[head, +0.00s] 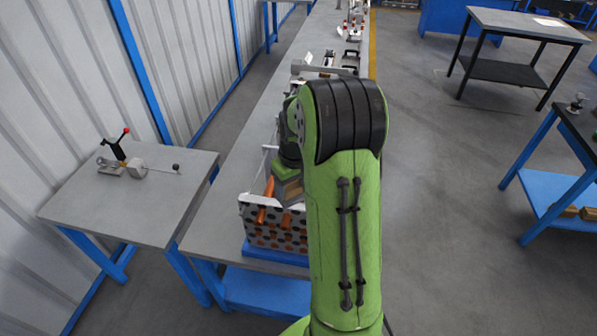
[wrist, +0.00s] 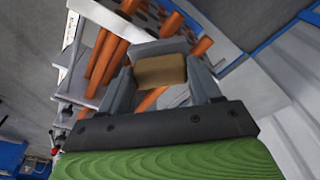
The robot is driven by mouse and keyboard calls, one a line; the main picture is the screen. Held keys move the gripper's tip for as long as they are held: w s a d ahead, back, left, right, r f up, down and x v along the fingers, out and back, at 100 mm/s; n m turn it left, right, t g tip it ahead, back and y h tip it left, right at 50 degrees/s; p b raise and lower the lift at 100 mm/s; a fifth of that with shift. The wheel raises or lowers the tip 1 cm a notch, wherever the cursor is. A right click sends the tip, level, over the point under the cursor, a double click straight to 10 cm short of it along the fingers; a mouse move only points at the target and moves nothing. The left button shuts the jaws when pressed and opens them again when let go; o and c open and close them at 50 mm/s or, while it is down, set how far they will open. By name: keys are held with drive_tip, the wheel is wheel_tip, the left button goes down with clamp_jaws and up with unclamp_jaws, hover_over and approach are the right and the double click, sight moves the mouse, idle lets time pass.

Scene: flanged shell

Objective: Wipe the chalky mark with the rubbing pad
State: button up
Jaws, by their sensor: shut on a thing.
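My gripper (wrist: 160,78) is shut on the rubbing pad (wrist: 160,70), a tan block with a grey layer, held between the two grey fingers in the wrist view. Beyond the pad are several orange tubes (wrist: 175,22) and a pale frame edge. In the head view my green arm hides much of the middle, and a tan block (head: 290,191) shows just left of it, above a perforated box (head: 262,231) with orange tubes. I cannot make out the chalky mark in either view. I cannot tell whether the pad touches anything.
The box stands on a blue base at the near end of a long grey bench (head: 218,200). More equipment lines the bench farther back. A side table (head: 165,205) at left holds a small device with a red knob (head: 126,131).

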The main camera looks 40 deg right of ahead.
wheel_tip(320, 180, up, 2)
drive_tip(key=shift+s+a+r+p, duration=0.1)
drive_tip(key=shift+p, duration=0.2)
drive_tip(key=shift+r, duration=0.55)
